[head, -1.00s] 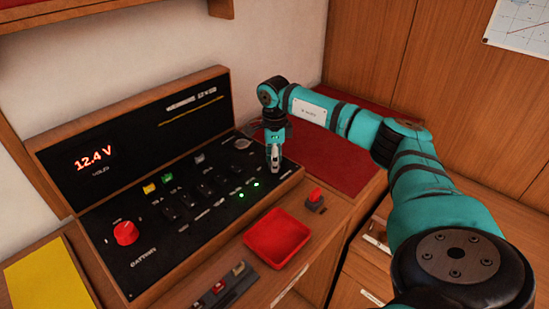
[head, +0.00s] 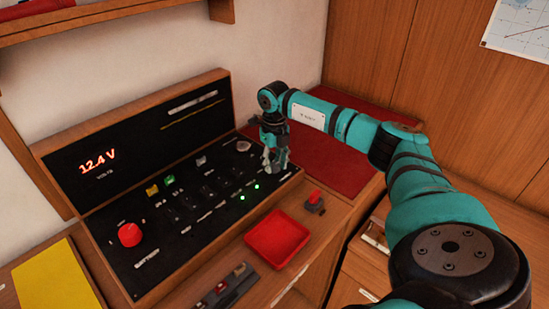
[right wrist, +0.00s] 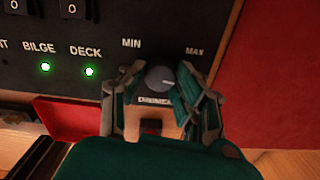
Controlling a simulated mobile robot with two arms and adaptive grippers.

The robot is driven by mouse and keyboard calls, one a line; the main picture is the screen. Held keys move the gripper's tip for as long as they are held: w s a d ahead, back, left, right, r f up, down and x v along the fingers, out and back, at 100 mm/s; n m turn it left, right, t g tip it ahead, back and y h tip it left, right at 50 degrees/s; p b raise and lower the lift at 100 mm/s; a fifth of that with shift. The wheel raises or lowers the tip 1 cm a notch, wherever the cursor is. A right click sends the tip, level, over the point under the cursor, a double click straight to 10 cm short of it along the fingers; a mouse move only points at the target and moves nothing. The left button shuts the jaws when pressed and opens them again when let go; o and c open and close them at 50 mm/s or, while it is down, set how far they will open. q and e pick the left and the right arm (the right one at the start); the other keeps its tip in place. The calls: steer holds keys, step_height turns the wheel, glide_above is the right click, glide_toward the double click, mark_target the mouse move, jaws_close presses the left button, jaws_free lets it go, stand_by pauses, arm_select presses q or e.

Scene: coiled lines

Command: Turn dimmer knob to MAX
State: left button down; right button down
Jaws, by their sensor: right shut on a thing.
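The dimmer knob (right wrist: 159,79) is a small grey round knob on the black panel in the right wrist view, below and between the printed words MIN and MAX. My right gripper (right wrist: 158,88) has its two fingers around the knob and is shut on it. A label under the knob is partly covered by the fingers. In the head view my right gripper (head: 274,163) points down at the right end of the panel (head: 205,222) and hides the knob. My left gripper is not in view.
Two lit green lights sit left of the knob, by BILGE and DECK (right wrist: 87,71). A red knob (head: 129,235) is at the panel's left. A red tray (head: 277,239) and a small red-topped switch (head: 315,200) lie in front of the panel.

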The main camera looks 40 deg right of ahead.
mark_target(275, 164)
steer(key=shift+w+d+r+m+p, duration=0.1)
steer(key=shift+m+p, duration=0.1)
steer(key=shift+m, duration=0.8)
steer(key=shift+w+r+m+p, duration=0.1)
steer(key=shift+m+p, duration=0.05)
steer(key=shift+m, duration=0.85)
steer(key=c, duration=1.2)
jaws_free()
steer(key=shift+o, duration=1.3)
steer(key=shift+s+f, duration=0.15)
step_height(275, 164, up, 12)
